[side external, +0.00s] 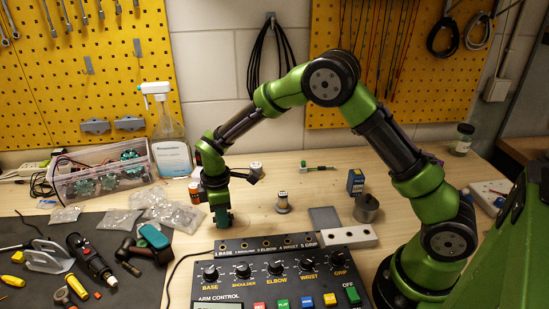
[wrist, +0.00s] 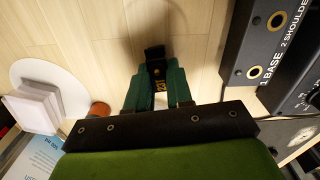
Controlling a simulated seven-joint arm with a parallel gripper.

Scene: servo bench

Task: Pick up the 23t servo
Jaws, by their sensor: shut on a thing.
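My gripper (wrist: 158,84) is in the wrist view with its two green fingers closed on a small black servo (wrist: 155,55). Yellow lettering shows on the servo's face between the fingers, partly covered; it looks like the 23t marking but is hard to read. In the side view my gripper (side external: 222,213) points down close to the wooden bench, behind the control box's left end. The servo is mostly hidden there, and I cannot tell whether it touches the bench.
The arm control box (side external: 283,273) stands in front. A small spool-like part (side external: 283,203), a blue boxy part (side external: 356,182) and a metal cylinder (side external: 366,209) stand to the right. A spray bottle (side external: 171,148) and a clear parts box (side external: 108,180) are behind left. Tools lie on the dark mat (side external: 45,222).

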